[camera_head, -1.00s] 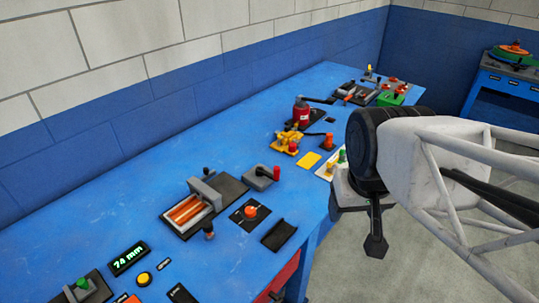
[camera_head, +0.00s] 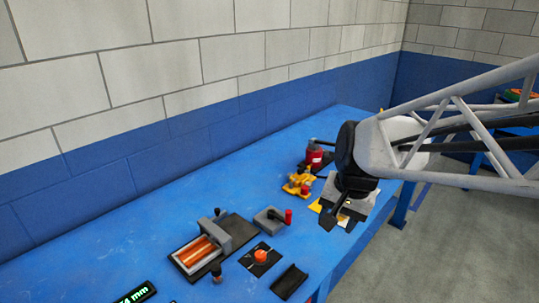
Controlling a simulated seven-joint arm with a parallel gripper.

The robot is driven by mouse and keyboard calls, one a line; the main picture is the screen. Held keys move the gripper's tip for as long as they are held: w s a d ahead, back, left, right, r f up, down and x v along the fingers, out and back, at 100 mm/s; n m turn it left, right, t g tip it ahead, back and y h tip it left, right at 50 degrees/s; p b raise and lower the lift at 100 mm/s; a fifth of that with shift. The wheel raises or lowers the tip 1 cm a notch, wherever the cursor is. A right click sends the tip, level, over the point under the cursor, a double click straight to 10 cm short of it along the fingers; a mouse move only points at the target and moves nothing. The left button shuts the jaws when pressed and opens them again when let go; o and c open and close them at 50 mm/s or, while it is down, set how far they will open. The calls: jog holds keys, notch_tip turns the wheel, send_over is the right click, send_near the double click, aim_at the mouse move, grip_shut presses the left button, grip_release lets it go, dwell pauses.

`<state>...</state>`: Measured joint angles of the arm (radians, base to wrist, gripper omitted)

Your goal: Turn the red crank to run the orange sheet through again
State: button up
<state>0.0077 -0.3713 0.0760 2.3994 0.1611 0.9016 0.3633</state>
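A grey box (camera_head: 267,220) with an upright red handle (camera_head: 289,217) at its right side stands near the middle of the blue bench; the handle looks like the red crank. To its left, a grey frame (camera_head: 183,262) on a dark plate holds orange strips (camera_head: 201,252), with a grey block across its far end. I cannot tell whether these strips are the orange sheet. My gripper (camera_head: 337,220) hangs to the right of the red handle, apart from it, near the bench's front edge. Its dark fingers are small and overlap, so their opening is unclear.
An orange knob (camera_head: 261,256) on a black plate and a black trough (camera_head: 290,281) lie in front of the grey box. A yellow device (camera_head: 297,184) and a red cylinder (camera_head: 314,157) stand behind. A display (camera_head: 136,295) is at lower left. The bench's left rear is clear.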

jog(key=w+a+f+m+g+y, duration=0.1)
jog(key=w+f+m, duration=0.2)
jog(key=w, duration=0.5)
jog(key=w+a+f+m+y, duration=0.15)
jog(key=w+f+m, duration=0.25)
jog(key=w, duration=0.4)
jog(key=m, duration=0.6)
send_over(289, 212)
jog(key=d, duration=0.2)
jog(key=shift+g+y, duration=0.3)
jog(key=shift+y, duration=0.05)
notch_tip(289, 212, down, 10)
jog(key=shift+w+d+r, duration=0.1)
jog(key=shift+w, duration=0.05)
jog(key=shift+x, duration=3.9)
grip_shut()
